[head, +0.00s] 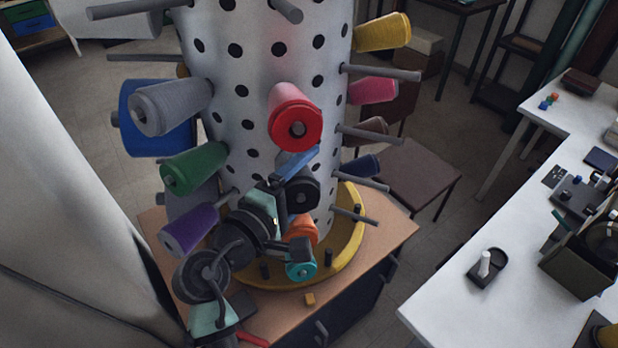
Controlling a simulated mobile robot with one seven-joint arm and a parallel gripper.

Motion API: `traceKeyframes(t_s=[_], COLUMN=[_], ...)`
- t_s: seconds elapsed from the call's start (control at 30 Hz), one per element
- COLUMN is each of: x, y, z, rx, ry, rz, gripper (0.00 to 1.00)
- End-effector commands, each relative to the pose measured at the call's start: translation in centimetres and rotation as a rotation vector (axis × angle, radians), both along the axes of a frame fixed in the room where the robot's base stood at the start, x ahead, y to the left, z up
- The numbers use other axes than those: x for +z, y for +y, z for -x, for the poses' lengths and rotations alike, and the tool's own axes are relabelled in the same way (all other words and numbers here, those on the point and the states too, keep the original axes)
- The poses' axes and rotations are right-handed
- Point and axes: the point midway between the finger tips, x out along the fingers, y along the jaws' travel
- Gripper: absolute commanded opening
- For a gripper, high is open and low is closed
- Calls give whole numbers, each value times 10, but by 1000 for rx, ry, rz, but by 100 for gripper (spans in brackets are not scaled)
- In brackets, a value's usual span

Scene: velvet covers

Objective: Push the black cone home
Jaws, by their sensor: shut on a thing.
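The black cone (304,193) shows its round, dark end at the front of the white, black-dotted drum (262,60), below the red cone (297,122). My gripper (291,174) is at this cone and is shut on it. A blue strip slants just above the cone. My arm reaches up from the lower left and covers much of the gripper and the cone's left side. The peg behind the cone is hidden, so I cannot tell how far the cone sits on it.
An orange cone (303,230) and a teal cone (301,269) sit close below. Green (194,168) and purple (188,231) cones stick out at left; several bare pegs stick out at right. The drum's yellow base (350,240) stands on a wooden cabinet top (392,228).

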Motion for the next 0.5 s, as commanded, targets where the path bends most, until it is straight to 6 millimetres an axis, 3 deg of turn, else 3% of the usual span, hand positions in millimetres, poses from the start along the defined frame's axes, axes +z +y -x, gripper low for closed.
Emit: traceKeyframes(t_s=[0.3,0.33,0.43,0.5], x=[-2,-2,-2,-2], y=[1,1,1,1], z=[-2,-2,-2,-2], rx=[2,2,1,1], ry=[3,3,3,2], rz=[-1,-1,-1,0], gripper=[21,81,99,100])
